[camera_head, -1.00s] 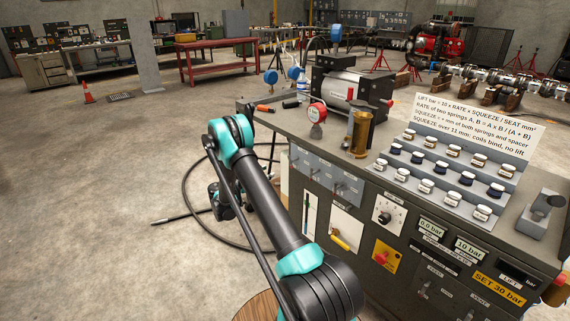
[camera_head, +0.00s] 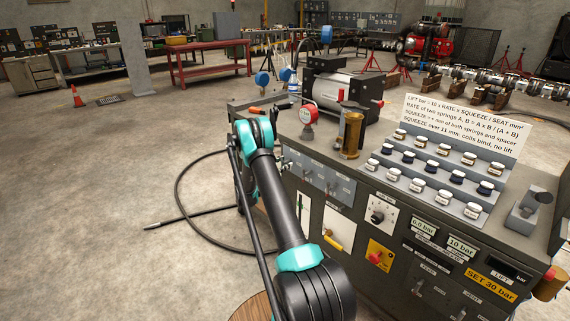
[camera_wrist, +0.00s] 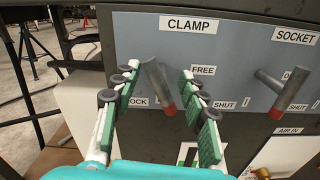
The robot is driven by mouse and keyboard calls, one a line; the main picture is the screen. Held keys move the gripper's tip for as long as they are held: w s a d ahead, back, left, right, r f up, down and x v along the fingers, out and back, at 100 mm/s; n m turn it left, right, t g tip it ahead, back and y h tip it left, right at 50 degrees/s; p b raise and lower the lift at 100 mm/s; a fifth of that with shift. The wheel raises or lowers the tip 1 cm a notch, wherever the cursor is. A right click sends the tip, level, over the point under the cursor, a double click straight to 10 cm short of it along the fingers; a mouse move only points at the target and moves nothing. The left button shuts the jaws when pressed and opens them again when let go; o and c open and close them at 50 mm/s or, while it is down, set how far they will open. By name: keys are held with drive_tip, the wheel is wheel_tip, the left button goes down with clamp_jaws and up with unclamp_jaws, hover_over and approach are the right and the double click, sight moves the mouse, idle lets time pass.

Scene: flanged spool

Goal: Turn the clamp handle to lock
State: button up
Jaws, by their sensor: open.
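The clamp handle (camera_wrist: 157,84) is a grey lever with a red tip, under the CLAMP label (camera_wrist: 188,24) in the wrist view. It slants down to the right, its red tip below the FREE label (camera_wrist: 203,70). The LOCK label (camera_wrist: 137,101) is left of it, partly hidden by a finger. My gripper (camera_wrist: 163,103) is open, with one green-padded finger on each side of the handle. I see a gap on both sides and cannot tell depth.
The similar socket handle (camera_wrist: 272,87) stands close to the right on the same grey panel (camera_wrist: 235,55). Below are an AIR IN fitting and a yellow handle (camera_head: 333,240). A hose lies on the floor.

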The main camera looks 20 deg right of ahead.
drive_tip(key=shift+w+d, duration=0.2)
drive_tip(key=shift+d, duration=0.35)
clamp_jaws()
drive_tip(key=m, duration=0.5)
idle(0.4)
unclamp_jaws()
